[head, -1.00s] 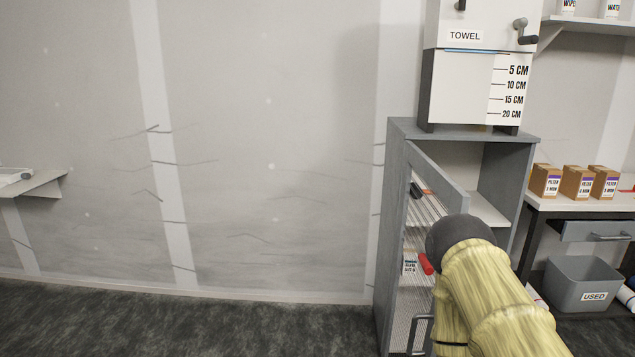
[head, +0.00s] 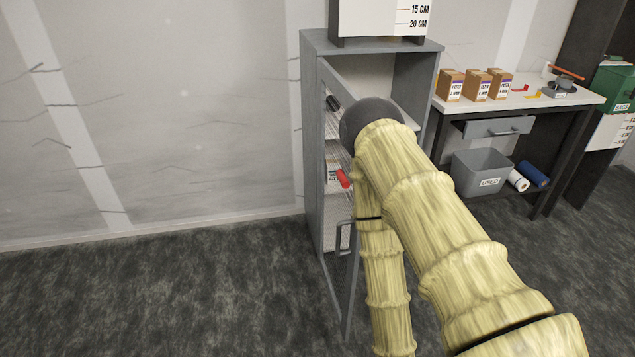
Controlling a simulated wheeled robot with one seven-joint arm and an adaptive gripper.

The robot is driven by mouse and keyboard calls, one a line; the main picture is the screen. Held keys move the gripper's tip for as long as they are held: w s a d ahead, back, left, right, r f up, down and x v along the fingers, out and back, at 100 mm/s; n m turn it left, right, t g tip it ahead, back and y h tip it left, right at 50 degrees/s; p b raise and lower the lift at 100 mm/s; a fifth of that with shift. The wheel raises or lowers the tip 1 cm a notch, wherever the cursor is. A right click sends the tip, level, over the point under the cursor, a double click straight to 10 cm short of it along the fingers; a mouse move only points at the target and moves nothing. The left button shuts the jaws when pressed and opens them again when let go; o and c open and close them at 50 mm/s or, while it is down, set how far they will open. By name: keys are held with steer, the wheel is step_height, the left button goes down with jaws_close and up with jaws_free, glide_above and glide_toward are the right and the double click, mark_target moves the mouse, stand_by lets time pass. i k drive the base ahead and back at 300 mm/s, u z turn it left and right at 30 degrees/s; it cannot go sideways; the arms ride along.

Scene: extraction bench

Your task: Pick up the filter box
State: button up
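Three brown filter boxes stand in a row on the bench at the right: the left filter box (head: 450,85), the middle filter box (head: 476,85) and the right filter box (head: 500,84). Each has a white label with a dark band; the small print is too fine to read fully. They stand upright and slightly apart. My yellow-sleeved arm crosses the middle of the view, left of the bench and in front of the cabinet. My gripper does not show.
A grey cabinet (head: 314,140) with its door ajar stands behind my arm, holding a red item (head: 343,178). The bench (head: 540,104) also bears small yellow and red items. Below it are a grey USED bin (head: 482,172) and rolls. Floor (head: 150,290) at left is clear.

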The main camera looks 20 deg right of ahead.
mark_target(478, 82)
steer(key=z, duration=1.8)
steer(key=k, duration=0.55)
steer(key=z, duration=0.75)
steer(key=i, duration=1.55)
steer(key=u, duration=0.45)
steer(key=i, duration=1.5)
steer(key=u, duration=1.65)
steer(key=i, duration=0.9)
steer(key=u, duration=0.8)
